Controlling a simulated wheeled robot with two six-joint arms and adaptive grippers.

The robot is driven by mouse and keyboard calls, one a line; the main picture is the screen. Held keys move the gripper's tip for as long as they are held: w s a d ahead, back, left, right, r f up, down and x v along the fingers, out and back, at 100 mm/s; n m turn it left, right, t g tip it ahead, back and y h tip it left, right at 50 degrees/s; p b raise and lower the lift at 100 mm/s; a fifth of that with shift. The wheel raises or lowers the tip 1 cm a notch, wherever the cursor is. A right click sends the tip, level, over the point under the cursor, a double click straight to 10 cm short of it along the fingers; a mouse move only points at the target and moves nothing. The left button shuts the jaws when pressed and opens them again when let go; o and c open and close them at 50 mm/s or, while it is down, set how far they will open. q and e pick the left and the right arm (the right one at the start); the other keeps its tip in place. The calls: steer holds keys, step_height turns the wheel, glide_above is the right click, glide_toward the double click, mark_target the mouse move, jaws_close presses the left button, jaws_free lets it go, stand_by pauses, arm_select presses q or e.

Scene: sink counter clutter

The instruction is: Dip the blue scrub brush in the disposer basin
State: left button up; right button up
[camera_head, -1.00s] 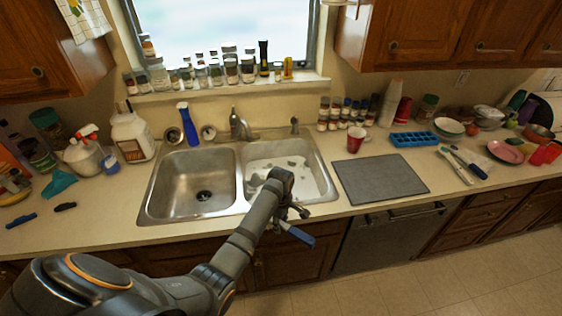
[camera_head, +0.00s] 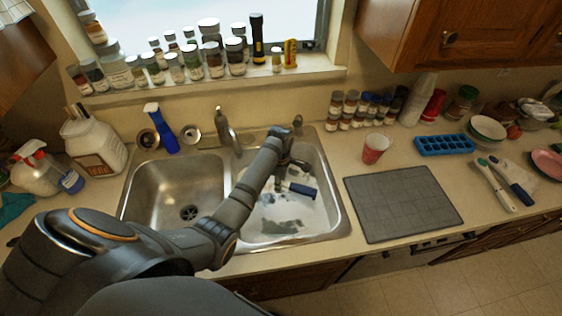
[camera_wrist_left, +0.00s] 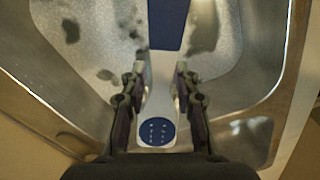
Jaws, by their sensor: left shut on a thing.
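The blue scrub brush (camera_head: 301,191) is held by my left gripper (camera_head: 284,182) over the right-hand sink basin (camera_head: 329,219). That basin holds whitish, patchy contents. In the left wrist view, the fingers of my left gripper (camera_wrist_left: 158,75) close on the brush's pale middle. The blue part of the brush (camera_wrist_left: 167,25) points away, and a round blue end with white dots lies nearer. Whether the brush touches the contents is unclear. The left-hand basin (camera_head: 150,190) is empty, with a drain. My right gripper is not in view.
The faucet (camera_head: 226,130) stands behind the basins. A blue spray bottle (camera_head: 162,130) and a white jug (camera_head: 94,146) stand at the left. A grey mat (camera_head: 403,203), red cup (camera_head: 375,149) and blue ice tray (camera_head: 443,145) are to the right.

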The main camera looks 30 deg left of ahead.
arm_select(q)
steer(key=shift+w+a, duration=0.25)
steer(key=shift+w, duration=0.15)
steer(key=shift+s+d+r, duration=0.15)
steer(key=shift+s+d, duration=0.05)
steer(key=shift+s, duration=0.05)
steer(key=s+d, duration=0.1)
steer(key=s, duration=0.1)
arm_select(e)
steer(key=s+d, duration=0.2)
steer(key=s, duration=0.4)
arm_select(q)
glide_above(280, 215)
step_height(280, 215, down, 6)
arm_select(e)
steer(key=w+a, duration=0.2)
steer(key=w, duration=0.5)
arm_select(q)
step_height(280, 215, down, 13)
steer(key=b, duration=1.2)
steer(key=shift+f+b, duration=0.6)
steer(key=shift+b, duration=0.35)
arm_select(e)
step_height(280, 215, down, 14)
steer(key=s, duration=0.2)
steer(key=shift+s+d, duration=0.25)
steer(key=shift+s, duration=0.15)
